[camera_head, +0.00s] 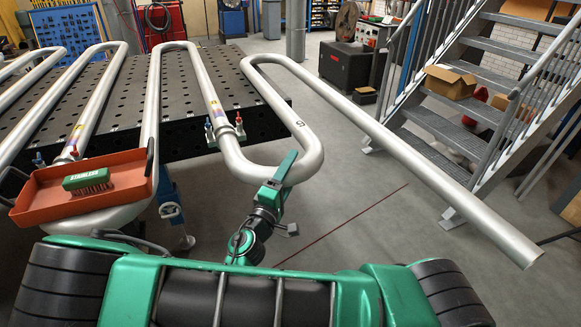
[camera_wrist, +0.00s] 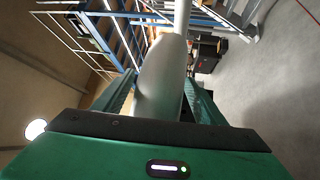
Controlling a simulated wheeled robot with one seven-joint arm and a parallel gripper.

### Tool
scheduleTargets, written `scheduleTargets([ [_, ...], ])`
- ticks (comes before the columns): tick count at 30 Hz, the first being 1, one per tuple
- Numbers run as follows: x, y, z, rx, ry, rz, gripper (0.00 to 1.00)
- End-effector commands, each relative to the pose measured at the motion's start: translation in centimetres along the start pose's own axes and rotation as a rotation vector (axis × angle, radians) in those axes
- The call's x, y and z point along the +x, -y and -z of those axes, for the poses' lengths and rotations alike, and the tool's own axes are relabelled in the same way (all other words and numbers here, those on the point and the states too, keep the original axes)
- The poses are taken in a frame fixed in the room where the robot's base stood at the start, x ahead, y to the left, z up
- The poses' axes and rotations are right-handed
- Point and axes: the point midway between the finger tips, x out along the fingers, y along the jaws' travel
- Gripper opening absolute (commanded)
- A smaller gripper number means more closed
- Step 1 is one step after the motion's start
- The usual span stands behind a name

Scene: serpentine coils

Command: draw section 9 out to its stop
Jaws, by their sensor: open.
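The serpentine coil is a silver-grey pipe of several straight runs and return bends. A run at the right bears a small dark mark (camera_head: 299,123) that looks like a 9; I take this run as section 9 (camera_head: 278,98). It leads into a near return bend (camera_head: 245,168). My gripper (camera_head: 285,168) is at the right side of this bend. In the wrist view the pipe (camera_wrist: 165,80) lies between the two green fingers (camera_wrist: 160,95), which stand apart on either side of it. I cannot tell whether they touch it.
A long straight pipe end (camera_head: 430,170) reaches out over the floor to the right. A perforated black table (camera_head: 190,137) carries the coil. An orange tray (camera_head: 125,197) with a green brush (camera_head: 87,180) is at left. Metal stairs (camera_head: 450,130) stand right.

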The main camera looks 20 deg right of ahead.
Motion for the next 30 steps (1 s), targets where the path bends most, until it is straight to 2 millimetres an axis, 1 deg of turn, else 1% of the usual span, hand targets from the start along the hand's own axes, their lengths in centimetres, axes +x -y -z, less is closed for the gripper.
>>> scheduleTargets([
  [1,0.6,0.0,0.0,0.0,0.002,0.0,0.65],
  [3,1.2,0.0,-0.1,0.0,0.002,0.0,0.65],
  [6,1.7,0.0,0.0,0.0,0.0,0.001,0.65],
  [15,1.9,0.0,0.0,0.0,0.0,0.001,0.65],
  [16,1.9,0.0,0.0,0.0,0.0,0.001,0.6],
  [17,1.9,0.0,0.0,0.0,0.0,0.001,0.53],
  [18,1.9,0.0,0.0,0.0,0.0,0.0,0.43],
  [20,1.9,0.0,0.0,0.0,0.0,0.0,0.29],
  [21,1.9,-0.1,0.0,0.0,0.0,-0.001,0.19],
  [23,1.9,-0.1,0.0,0.0,0.0,-0.002,0.05],
  [24,1.9,-0.1,0.0,0.0,0.0,-0.002,0.0],
  [30,1.5,-0.2,0.2,0.001,-0.006,-0.004,0.0],
])
